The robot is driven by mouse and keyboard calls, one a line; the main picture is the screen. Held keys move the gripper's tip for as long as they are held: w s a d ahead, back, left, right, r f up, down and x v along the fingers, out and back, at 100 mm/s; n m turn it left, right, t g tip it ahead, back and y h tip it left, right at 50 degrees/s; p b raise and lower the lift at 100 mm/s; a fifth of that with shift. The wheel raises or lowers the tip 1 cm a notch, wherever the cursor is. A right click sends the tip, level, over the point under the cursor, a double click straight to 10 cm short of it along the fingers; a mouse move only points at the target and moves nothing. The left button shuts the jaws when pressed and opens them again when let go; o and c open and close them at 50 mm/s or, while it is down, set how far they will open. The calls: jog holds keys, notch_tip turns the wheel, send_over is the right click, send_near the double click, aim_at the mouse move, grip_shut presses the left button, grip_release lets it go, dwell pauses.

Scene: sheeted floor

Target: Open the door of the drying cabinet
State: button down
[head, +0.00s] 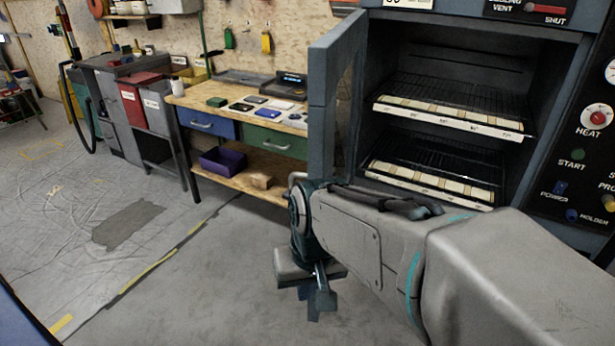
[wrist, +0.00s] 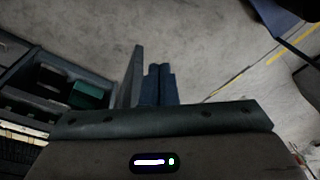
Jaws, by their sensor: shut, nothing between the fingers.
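The drying cabinet (head: 455,18) stands at the right of the head view. Its door (head: 322,115), a blue-grey frame with a window, is swung wide open to the left, and the racks inside are in plain sight. My gripper (head: 318,305) hangs low in front of the cabinet, below the door and apart from it in the head view. In the wrist view its two dark blue fingers (wrist: 158,84) are together with nothing between them. A thin grey panel (wrist: 132,78), probably the door's edge, is just left of the fingers; contact cannot be told.
A wooden workbench (head: 180,98) with blue and green drawers stands left of the door. A purple bin (head: 223,161) sits on its lower shelf. A control panel (head: 580,160) is at the cabinet's right.

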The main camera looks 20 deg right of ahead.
jog(key=w+d+r+m+t+y+p, duration=0.25)
jog(key=d+r+m+p, duration=0.25)
jog(key=d+m, duration=0.6)
jog(key=w+d+r+m+t+y+p, duration=0.25)
jog(key=d+r+m+y+p, duration=0.2)
jog(key=d+m, duration=0.65)
jog(key=w+a+f+m+p, duration=0.1)
jog(key=w+a+f+m, duration=0.1)
jog(key=w+a+f, duration=0.4)
jog(key=shift+w+a+f+g+h+p, duration=0.3)
jog(key=shift+w+a+g+p, duration=0.1)
jog(key=shift+a, duration=1.8)
